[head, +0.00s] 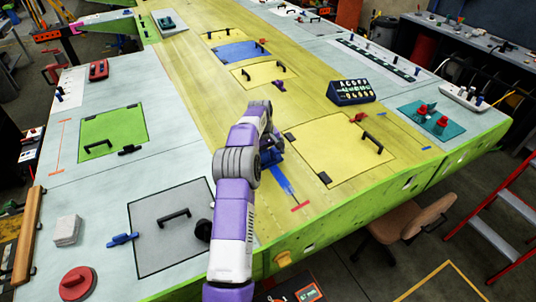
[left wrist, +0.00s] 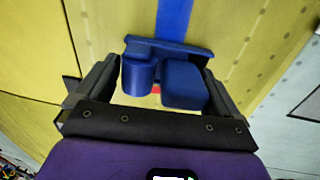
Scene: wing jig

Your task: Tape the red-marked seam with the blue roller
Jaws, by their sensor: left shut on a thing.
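My left gripper (head: 268,152) is shut on the blue roller (head: 272,160), low over the yellow wing skin. The arm hides much of the roller in the head view. In the left wrist view the roller (left wrist: 184,82) sits between the two fingers (left wrist: 160,88). A strip of blue tape (head: 283,182) lies on the skin from the roller towards the near edge, close to a red end mark (head: 300,207). The tape (left wrist: 173,18) also shows beyond the roller in the left wrist view, and a bit of red shows beside the roller. Whether the roller touches the skin is unclear. My right gripper is out of view.
A yellow hatch with a black handle (head: 372,142) lies right of the roller, and a grey hatch (head: 165,245) lies left of the arm. A dark lettered box (head: 351,92) and a teal mat (head: 432,119) with red items stand further right. Another red-marked line (head: 61,147) is far left.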

